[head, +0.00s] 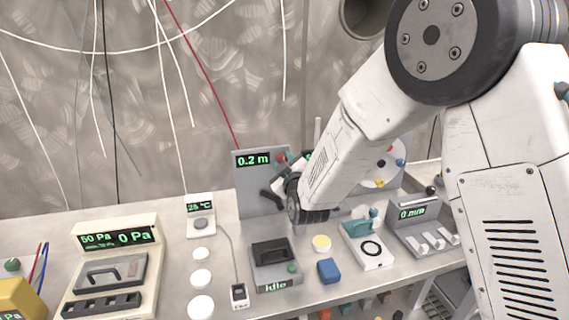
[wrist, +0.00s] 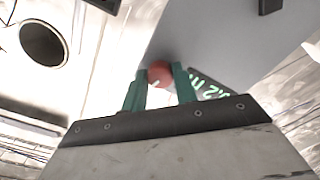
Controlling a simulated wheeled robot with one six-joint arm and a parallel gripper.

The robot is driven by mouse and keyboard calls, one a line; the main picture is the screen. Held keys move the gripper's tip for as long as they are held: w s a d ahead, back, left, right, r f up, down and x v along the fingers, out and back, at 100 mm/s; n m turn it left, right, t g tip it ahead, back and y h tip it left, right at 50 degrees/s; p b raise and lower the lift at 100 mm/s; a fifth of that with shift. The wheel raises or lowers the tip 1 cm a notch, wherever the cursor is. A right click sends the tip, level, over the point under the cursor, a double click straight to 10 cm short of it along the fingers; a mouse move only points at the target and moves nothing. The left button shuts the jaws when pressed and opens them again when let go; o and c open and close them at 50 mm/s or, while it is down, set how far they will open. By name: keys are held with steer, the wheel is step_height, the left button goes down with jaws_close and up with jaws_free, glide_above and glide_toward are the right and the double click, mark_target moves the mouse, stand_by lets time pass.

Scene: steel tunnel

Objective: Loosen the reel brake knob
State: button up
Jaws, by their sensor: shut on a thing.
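The red brake knob (wrist: 160,72) sits on the grey reel panel (head: 254,190), which has a display reading 0.2 m. In the wrist view the knob is between the two teal fingertips of my gripper (wrist: 161,78), which is shut on it. In the head view my gripper (head: 287,158) is at the panel's right part, beside the display, and the knob shows only as a small red spot. A pale reel disc (head: 381,173) with coloured knobs is partly hidden behind my arm.
Below my wrist stand a dark-handled device (head: 275,262) marked Idle, a blue block (head: 329,271) and a teal-topped device (head: 366,243). Cables hang behind the bench.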

steer(key=shift+f+n, duration=0.1)
steer(key=shift+n, duration=1.3)
steer(key=o, duration=1)
steer(key=shift+c, duration=0.2)
steer(key=v, duration=0.8)
